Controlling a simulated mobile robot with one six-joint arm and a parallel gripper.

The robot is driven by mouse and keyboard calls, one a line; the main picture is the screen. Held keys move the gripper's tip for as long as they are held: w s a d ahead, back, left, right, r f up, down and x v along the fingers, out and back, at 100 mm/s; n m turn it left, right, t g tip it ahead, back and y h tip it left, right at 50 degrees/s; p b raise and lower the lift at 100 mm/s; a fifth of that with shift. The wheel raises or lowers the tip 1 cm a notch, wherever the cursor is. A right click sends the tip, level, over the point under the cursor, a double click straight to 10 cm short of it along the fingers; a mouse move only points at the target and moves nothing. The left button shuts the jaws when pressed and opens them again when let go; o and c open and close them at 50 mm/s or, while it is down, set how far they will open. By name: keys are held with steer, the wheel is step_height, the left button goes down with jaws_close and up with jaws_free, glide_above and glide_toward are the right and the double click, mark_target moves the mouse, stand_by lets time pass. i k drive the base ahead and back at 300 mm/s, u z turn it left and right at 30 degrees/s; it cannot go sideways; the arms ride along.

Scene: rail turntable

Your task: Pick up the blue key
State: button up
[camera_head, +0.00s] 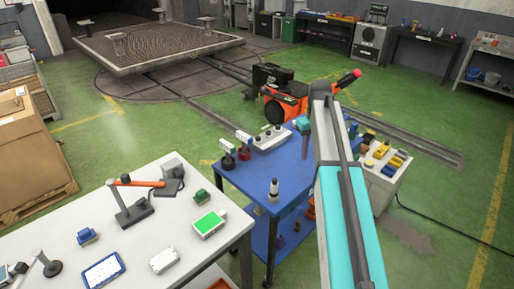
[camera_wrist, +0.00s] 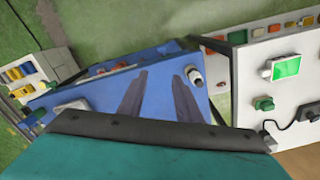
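My gripper (camera_wrist: 159,74) shows in the wrist view as two dark fingers, apart, with only the blue tabletop visible between them. In the head view my arm reaches over the blue table and its end is too small to read. A small blue block-like thing (camera_head: 86,236) stands on the white bench at the lower left, well away from my arm. I cannot tell whether it is the blue key. No other thing is clearly a blue key.
The blue table (camera_head: 240,182) carries a white-and-black bottle (camera_head: 273,188) and a white box with knobs (camera_head: 272,137). The white bench (camera_head: 185,262) holds a green-screen device (camera_head: 209,222), a green block (camera_head: 201,196) and a lamp-like stand (camera_head: 132,213). A white cabinet with yellow parts (camera_head: 395,161) stands beyond.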

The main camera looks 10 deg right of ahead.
mark_target(246, 139)
steer(key=z, duration=0.4)
steer(key=k, duration=1.15)
steer(key=z, duration=0.5)
steer(key=i, duration=1.4)
steer(key=u, duration=0.55)
steer(key=i, duration=0.55)
steer(key=u, duration=0.85)
steer(key=i, duration=0.5)
steer(key=u, duration=0.3)
